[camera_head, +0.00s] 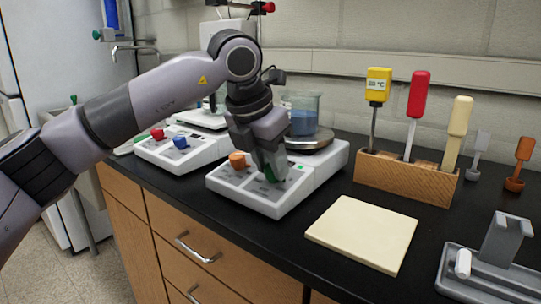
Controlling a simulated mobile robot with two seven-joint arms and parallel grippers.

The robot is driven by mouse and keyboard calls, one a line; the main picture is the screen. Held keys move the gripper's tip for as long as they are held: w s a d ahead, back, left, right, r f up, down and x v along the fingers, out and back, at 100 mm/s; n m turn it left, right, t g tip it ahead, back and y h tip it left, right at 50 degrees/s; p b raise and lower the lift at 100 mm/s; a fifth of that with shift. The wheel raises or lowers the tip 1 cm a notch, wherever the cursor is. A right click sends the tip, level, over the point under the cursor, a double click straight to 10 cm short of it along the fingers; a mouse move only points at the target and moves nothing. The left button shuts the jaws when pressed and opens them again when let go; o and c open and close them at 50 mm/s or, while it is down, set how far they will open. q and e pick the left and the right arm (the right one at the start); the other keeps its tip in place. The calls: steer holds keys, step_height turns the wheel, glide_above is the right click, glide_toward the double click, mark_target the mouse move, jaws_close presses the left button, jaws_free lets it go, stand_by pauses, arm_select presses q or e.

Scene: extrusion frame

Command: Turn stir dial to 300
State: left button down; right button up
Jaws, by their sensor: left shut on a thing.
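A white hotplate stirrer (257,202) stands on the black bench near the middle, with an orange dial (238,160) on the left of its sloped front panel. A green dial (271,174) is on the right of that panel, mostly hidden by my gripper. My left gripper (270,168) points down over the panel and is shut on the green dial. The dial's marks and setting are too small to read. A beaker of blue liquid (303,122) stands on the hotplate's round top (318,138). My right gripper is not in view.
A second white device (180,152) with red and blue dials stands to the left. A wooden rack (405,177) with yellow, red and cream-handled tools is to the right. A cream pad (362,233) and a grey stand (490,262) lie in front. Small grey and orange tools stand far right.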

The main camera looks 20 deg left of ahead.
arm_select(q)
steer(key=m+p, duration=0.1)
steer(key=m, duration=0.1)
steer(key=m+p, duration=0.1)
steer(key=m, duration=0.2)
steer(key=shift+r+g+h+p, duration=0.2)
steer(key=shift+g+h+p, duration=0.1)
steer(key=shift+h+p, duration=0.1)
steer(key=shift+m+p, duration=0.3)
steer(key=shift+m, duration=1)
steer(key=shift+p, duration=0.3)
steer(key=shift+f+m, duration=0.1)
steer(key=shift+m, duration=0.3)
steer(key=c, duration=0.8)
jaws_free()
